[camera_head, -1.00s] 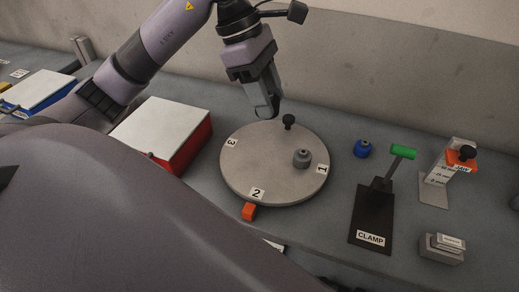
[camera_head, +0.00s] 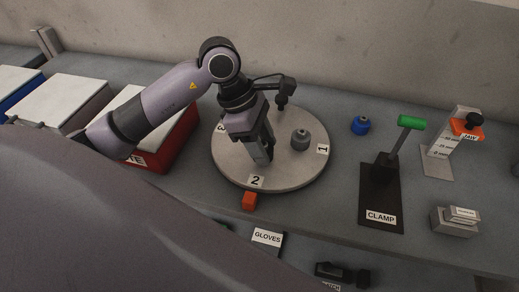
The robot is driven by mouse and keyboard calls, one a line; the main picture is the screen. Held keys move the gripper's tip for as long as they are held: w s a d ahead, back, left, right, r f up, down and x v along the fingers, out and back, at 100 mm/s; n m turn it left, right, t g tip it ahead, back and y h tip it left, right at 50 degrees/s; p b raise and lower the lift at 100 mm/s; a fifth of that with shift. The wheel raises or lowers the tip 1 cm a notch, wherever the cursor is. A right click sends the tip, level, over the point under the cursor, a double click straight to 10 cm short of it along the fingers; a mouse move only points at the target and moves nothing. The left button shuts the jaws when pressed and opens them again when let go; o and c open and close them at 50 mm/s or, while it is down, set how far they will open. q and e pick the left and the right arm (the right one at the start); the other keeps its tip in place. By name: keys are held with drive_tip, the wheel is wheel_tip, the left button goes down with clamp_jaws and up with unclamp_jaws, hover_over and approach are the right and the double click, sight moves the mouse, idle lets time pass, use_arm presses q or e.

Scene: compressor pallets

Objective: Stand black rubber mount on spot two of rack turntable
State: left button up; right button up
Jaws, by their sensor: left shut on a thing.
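The round grey rack turntable (camera_head: 232,165) stands mid-table, with labels 1 at its right, 2 (camera_head: 256,182) at its front, and a partly hidden one at its left. My left gripper (camera_head: 262,162) points down over the turntable, just behind label 2, with its fingers shut. The black rubber mount in it is almost wholly hidden by the fingers; I cannot tell whether it touches the plate. A grey mount (camera_head: 300,139) stands near label 1. My right gripper is not in view.
A black knob (camera_head: 282,103) stands at the turntable's back edge. A blue mount (camera_head: 361,125), a clamp with a green handle (camera_head: 411,122) and a jaw gauge (camera_head: 438,160) stand right. A red bin (camera_head: 168,157) is left.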

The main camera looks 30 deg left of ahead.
use_arm(q)
drive_tip(key=shift+f, duration=0.75)
drive_tip(key=shift+a, duration=0.1)
drive_tip(key=shift+r, duration=0.1)
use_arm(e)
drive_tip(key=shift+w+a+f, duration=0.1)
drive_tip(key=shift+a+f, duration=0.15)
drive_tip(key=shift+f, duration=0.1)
use_arm(q)
drive_tip(key=o, duration=1.1)
drive_tip(key=shift+c, duration=0.2)
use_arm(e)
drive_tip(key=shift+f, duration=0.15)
